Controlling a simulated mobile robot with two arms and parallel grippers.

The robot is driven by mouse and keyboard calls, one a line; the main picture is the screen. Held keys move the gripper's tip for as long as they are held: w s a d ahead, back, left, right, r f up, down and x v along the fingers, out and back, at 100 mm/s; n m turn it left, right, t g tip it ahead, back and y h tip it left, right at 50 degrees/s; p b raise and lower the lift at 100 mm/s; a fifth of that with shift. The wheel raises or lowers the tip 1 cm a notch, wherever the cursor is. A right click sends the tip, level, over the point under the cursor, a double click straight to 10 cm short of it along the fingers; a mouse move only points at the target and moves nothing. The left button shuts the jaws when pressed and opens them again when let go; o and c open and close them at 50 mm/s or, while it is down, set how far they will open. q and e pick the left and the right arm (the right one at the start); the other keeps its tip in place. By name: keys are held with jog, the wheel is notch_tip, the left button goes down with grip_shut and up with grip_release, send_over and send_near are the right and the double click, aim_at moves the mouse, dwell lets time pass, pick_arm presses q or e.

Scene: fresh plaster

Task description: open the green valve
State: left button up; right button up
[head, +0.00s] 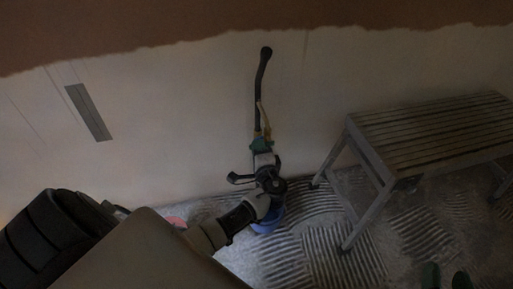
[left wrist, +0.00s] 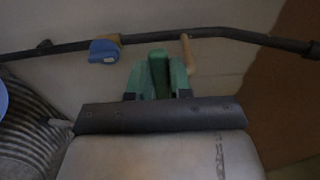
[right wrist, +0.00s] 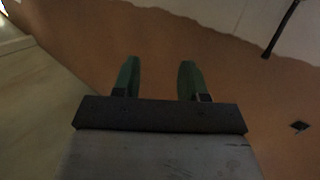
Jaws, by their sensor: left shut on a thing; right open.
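A dark pipe (head: 258,95) runs up the pale wall. In the left wrist view the pipe (left wrist: 225,33) crosses the picture. A green valve handle (left wrist: 158,72) stands between the fingers of my left gripper (left wrist: 158,82), which is shut on it. In the head view my left gripper (head: 261,146) is at the pipe's lower part, and the handle cannot be told apart from the green fingers. My right gripper (right wrist: 159,80) is open and empty; its fingertips (head: 446,278) show at the head view's lower right. Most of the valve body is hidden.
A blue handle (left wrist: 103,50) and a tan lever (left wrist: 188,55) sit on the pipe on either side of the green handle. A slatted bench (head: 430,132) stands at the right. A blue container (head: 268,219) is on the ridged floor below my left gripper.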

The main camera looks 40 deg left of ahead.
jog(key=s+d+f+g+h+p, duration=0.2)
jog(key=s+d+f+g+p, duration=0.15)
jog(key=s+g, duration=0.3)
jog(key=s+d+f+g+h+p, duration=0.2)
jog(key=s+f+g+p, duration=0.15)
jog(key=s+g, duration=0.3)
pick_arm(q)
jog(key=r+m, duration=0.1)
jog(key=m, duration=0.1)
jog(key=r+m, duration=0.1)
jog(key=m, duration=0.2)
jog(key=d+m, duration=0.1)
jog(key=m, duration=0.2)
jog(key=shift+w+r+p, duration=0.35)
jog(key=shift+w+r, duration=0.05)
pick_arm(e)
jog(key=shift+m, duration=0.3)
jog(key=x, duration=0.4)
jog(key=shift+w+a+f, duration=0.1)
jog(key=shift+a+f, duration=0.15)
jog(key=shift+a, duration=0.05)
